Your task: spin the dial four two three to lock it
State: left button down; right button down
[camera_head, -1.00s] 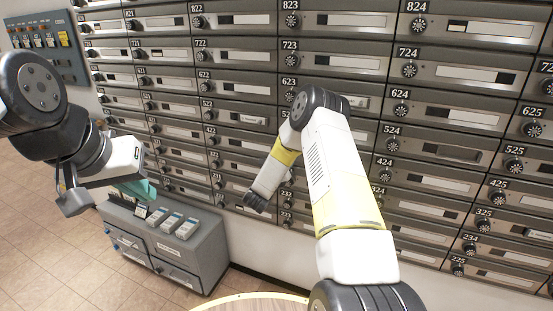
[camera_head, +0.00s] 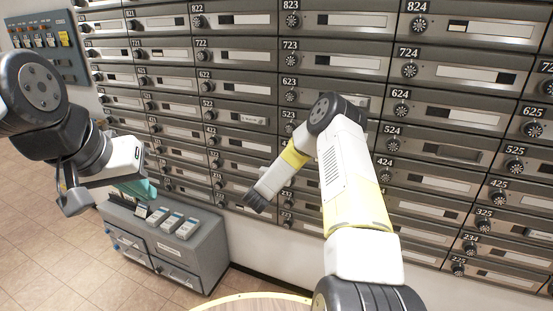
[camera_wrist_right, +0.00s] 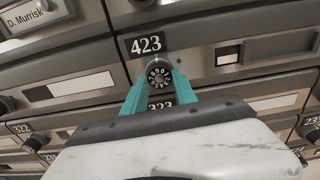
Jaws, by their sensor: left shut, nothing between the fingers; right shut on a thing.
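The black round dial (camera_wrist_right: 159,74) of mailbox 423 sits below its number plate (camera_wrist_right: 145,44) in the right wrist view. The teal fingers of my right gripper (camera_wrist_right: 159,84) are shut on the dial, one on each side of it. In the head view my right arm hides this gripper and the 423 door. My left gripper (camera_head: 140,188) is at the left, its teal fingers shut and empty, over the grey cabinet and away from the mailboxes.
A grey cabinet (camera_head: 190,262) with drawers and several small boxes on top stands at lower left. A panel (camera_head: 45,45) with hanging keys is on the left wall. Other mailbox dials surround 423 closely. A round table edge (camera_head: 255,300) shows at the bottom.

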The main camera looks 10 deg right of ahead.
jog(key=c, duration=1)
grip_release()
jog(key=shift+o, duration=0.2)
jog(key=v, duration=0.7)
jog(key=shift+s+a, duration=0.3)
